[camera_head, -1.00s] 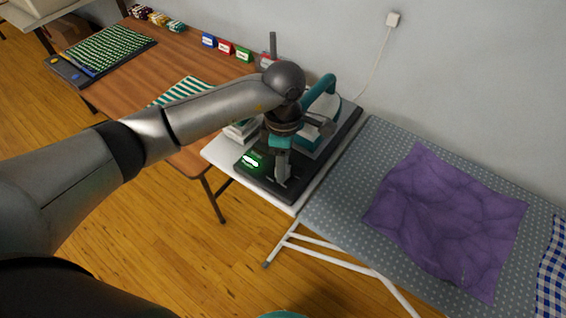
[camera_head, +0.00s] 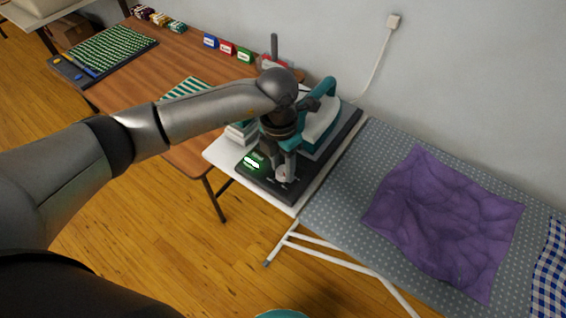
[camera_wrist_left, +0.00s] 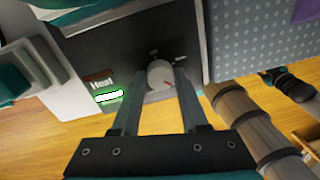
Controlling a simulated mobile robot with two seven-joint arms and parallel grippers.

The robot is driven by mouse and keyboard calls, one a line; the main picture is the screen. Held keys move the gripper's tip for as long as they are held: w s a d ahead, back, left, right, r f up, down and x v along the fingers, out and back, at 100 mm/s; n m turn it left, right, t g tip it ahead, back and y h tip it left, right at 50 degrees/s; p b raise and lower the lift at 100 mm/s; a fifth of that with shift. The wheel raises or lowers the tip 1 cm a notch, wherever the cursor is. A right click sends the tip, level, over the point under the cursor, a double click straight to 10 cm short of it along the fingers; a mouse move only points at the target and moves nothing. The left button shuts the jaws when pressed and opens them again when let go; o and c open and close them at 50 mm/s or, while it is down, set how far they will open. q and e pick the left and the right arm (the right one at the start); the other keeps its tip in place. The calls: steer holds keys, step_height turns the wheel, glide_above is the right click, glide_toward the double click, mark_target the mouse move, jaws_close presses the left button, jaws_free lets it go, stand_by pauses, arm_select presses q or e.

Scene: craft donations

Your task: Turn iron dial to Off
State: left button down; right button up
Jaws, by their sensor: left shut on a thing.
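The iron dial is a pale round knob with a red mark, on the front of the dark iron base. It shows in the left wrist view (camera_wrist_left: 160,74), with the red mark toward the lower right. In the head view the dial (camera_head: 283,174) sits low on the base. My left gripper (camera_head: 283,172) reaches down to it, its two fingers on either side of the dial, shut on it; it also shows in the left wrist view (camera_wrist_left: 162,80). The small markings around the dial are not legible. My right gripper is in neither view.
A lit green display (camera_wrist_left: 109,96) with a label above it is beside the dial. The teal iron (camera_head: 321,121) stands on the base behind my gripper. The grey dotted ironing board (camera_head: 334,190) holds a purple cloth (camera_head: 440,222). A wooden table (camera_head: 178,72) stands at the left.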

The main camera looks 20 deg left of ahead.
arm_select(q)
steer(key=n+p, duration=0.1)
steer(key=n, duration=0.2)
steer(key=shift+r+n, duration=0.15)
steer(key=shift+n, duration=0.25)
steer(key=n+p, duration=0.1)
steer(key=n, duration=0.2)
steer(key=shift+n+p, duration=0.3)
steer(key=shift+p, duration=0.05)
steer(key=n+p, duration=0.3)
steer(key=n, duration=0.3)
steer(key=shift+s+t, duration=0.1)
steer(key=shift+t, duration=0.2)
steer(key=n+p, duration=0.4)
steer(key=n, duration=0.3)
steer(key=shift+n, duration=0.3)
steer(key=n+p, duration=0.2)
steer(key=n, duration=0.1)
steer(key=shift+y, duration=0.3)
steer(key=shift+n+p, duration=0.55)
steer(key=shift+n, duration=0.75)
steer(key=shift+d, duration=0.1)
steer(key=shift+c, duration=2.1)
jaws_free()
